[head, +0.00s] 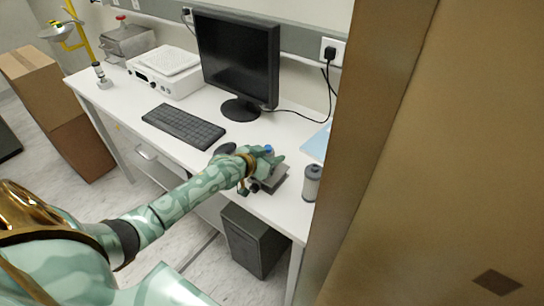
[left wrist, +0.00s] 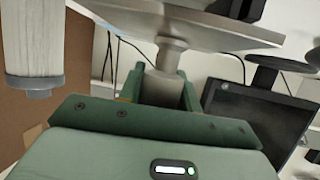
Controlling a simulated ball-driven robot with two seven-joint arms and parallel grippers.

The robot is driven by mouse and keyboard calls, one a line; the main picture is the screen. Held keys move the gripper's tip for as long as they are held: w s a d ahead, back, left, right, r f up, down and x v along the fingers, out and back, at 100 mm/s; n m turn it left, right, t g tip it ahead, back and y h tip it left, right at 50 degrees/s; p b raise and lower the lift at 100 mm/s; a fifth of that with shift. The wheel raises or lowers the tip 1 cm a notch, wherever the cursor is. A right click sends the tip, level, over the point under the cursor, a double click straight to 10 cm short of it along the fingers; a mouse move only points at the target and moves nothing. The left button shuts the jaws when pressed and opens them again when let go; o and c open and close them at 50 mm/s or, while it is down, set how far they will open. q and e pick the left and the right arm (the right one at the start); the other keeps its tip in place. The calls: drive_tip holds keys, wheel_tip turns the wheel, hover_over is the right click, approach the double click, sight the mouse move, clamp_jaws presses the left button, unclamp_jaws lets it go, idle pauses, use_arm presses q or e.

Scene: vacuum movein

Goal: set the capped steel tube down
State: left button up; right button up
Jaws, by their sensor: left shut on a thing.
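My left gripper (head: 266,166) is over the right part of the white desk, near its front edge. In the left wrist view, which is upside down, its two green fingers (left wrist: 162,92) are shut on the grey steel tube (left wrist: 167,60). A blue spot (head: 268,148) that looks like the tube's cap shows above the hand in the head view. The tube looks roughly upright. Its narrow lower end meets or overlaps a flat grey plate (left wrist: 240,32); I cannot tell whether they touch. A grey metal device (head: 273,183) sits under the hand, mostly hidden. My right gripper is out of view.
A grey canister (head: 312,183) stands close right of the hand. The monitor (head: 238,60), keyboard (head: 183,126) and dark mouse (head: 226,149) are behind and left. A large brown panel (head: 430,150) blocks the right side. A black box (head: 253,240) is under the desk.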

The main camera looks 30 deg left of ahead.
use_arm(q)
drive_tip(key=shift+f, duration=0.15)
drive_tip(key=o, duration=1)
drive_tip(key=shift+o, duration=0.2)
